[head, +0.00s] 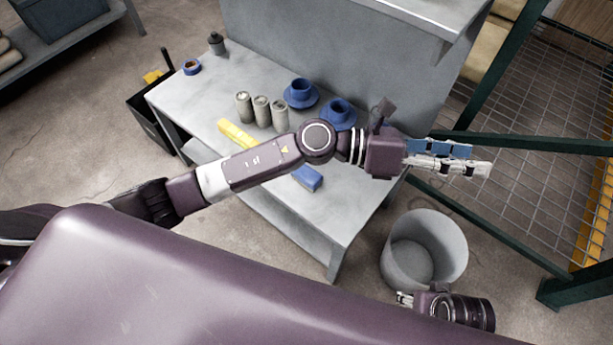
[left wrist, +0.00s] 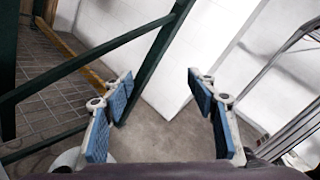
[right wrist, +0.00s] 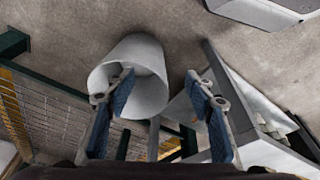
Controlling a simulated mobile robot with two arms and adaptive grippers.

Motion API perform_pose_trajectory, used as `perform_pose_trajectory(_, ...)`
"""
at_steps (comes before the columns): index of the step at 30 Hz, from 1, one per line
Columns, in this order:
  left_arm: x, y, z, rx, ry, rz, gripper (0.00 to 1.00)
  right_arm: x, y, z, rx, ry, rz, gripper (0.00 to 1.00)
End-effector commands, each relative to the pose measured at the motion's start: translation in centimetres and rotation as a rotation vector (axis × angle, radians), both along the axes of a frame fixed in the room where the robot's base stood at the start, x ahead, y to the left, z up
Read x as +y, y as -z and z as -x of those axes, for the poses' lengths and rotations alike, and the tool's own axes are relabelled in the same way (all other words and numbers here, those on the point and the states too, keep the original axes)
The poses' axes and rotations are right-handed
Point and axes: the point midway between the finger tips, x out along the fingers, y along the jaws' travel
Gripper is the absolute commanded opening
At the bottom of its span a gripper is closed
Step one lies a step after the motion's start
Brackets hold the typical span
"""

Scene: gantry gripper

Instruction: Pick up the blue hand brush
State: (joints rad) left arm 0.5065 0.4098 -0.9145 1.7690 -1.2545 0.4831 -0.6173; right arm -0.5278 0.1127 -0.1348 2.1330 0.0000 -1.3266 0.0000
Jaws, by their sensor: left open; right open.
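A blue block-like item (head: 307,177), which looks like the blue hand brush, lies on the grey table near its front edge. My left forearm crosses over the table and may hide part of it; no bristles can be made out. My left gripper (head: 478,160) is open and empty, beyond the table's right end and well to the right of the blue item. It also shows open in the left wrist view (left wrist: 160,78). My right gripper (head: 402,299) is low by the bin, small in the head view. The right wrist view shows it open and empty (right wrist: 159,77).
The grey table (head: 225,95) also holds a yellow item (head: 236,134), several grey cans (head: 262,110), two blue cups on saucers (head: 300,90), blue tape (head: 192,67) and a dark jar (head: 216,43). A grey bin (head: 424,250) stands right of it. Green-framed mesh (head: 530,110) bounds the right.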

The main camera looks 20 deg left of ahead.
Motion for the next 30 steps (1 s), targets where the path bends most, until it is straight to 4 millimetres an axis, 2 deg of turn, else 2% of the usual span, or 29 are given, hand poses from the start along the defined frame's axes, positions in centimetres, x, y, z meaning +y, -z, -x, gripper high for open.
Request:
perform_pose_trajectory(1, 0.1, 2.8, 1.0, -0.120, 0.095, -0.145, 0.53, 0.0, 0.3, 0.0, 0.000, 0.000, 0.000, 0.49)
perform_pose_trajectory(2, 0.4, 4.7, 1.6, -0.187, 0.156, -0.235, 0.53, 0.0, 0.4, 0.0, 0.000, 0.000, 0.000, 0.49)
perform_pose_trajectory(3, 1.4, 7.3, 2.1, -0.272, 0.236, -0.359, 0.53, 0.0, 0.5, 0.0, 0.000, 0.000, 0.000, 0.49)
perform_pose_trajectory(5, 4.0, 11.3, 2.3, -0.383, 0.355, -0.550, 0.53, 0.0, 0.7, 0.0, 0.000, 0.000, 0.000, 0.49)
perform_pose_trajectory(6, 6.4, 13.8, 1.9, -0.447, 0.429, -0.680, 0.53, 0.0, 0.8, 0.0, 0.000, 0.000, 0.000, 0.49)
perform_pose_trajectory(8, 10.6, 16.8, 0.9, -0.522, 0.536, -0.870, 0.53, 0.0, 0.9, 0.0, 0.000, 0.000, 0.000, 0.49)
perform_pose_trajectory(9, 13.6, 18.3, 0.0, -0.557, 0.598, -0.990, 0.53, 0.0, 1.0, 0.0, -0.001, 0.000, 0.000, 0.49)
perform_pose_trajectory(12, 21.0, 20.2, -2.4, -0.602, 0.725, -1.248, 0.53, 0.0, 1.2, 0.0, -0.001, 0.000, 0.000, 0.49)
perform_pose_trajectory(15, 26.4, 20.4, -4.1, -0.606, 0.806, -1.424, 0.53, 0.0, 1.3, 0.0, -0.001, 0.000, 0.000, 0.49)
perform_pose_trajectory(16, 27.5, 20.4, -4.4, -0.604, 0.823, -1.458, 0.53, 0.0, 1.3, 0.0, -0.001, 0.000, 0.000, 0.49)
perform_pose_trajectory(18, 29.2, 20.3, -4.9, -0.598, 0.849, -1.512, 0.53, 0.0, 1.3, 0.0, -0.001, 0.000, 0.000, 0.49)
perform_pose_trajectory(21, 30.1, 20.9, -5.0, -0.593, 0.862, -1.539, 0.53, 0.0, 1.0, 0.0, -0.004, 0.000, -0.001, 0.49)
perform_pose_trajectory(30, 30.1, 24.5, -4.9, -0.591, 0.862, -1.536, 0.53, -0.1, -0.8, 0.1, -0.013, 0.002, -0.001, 0.49)
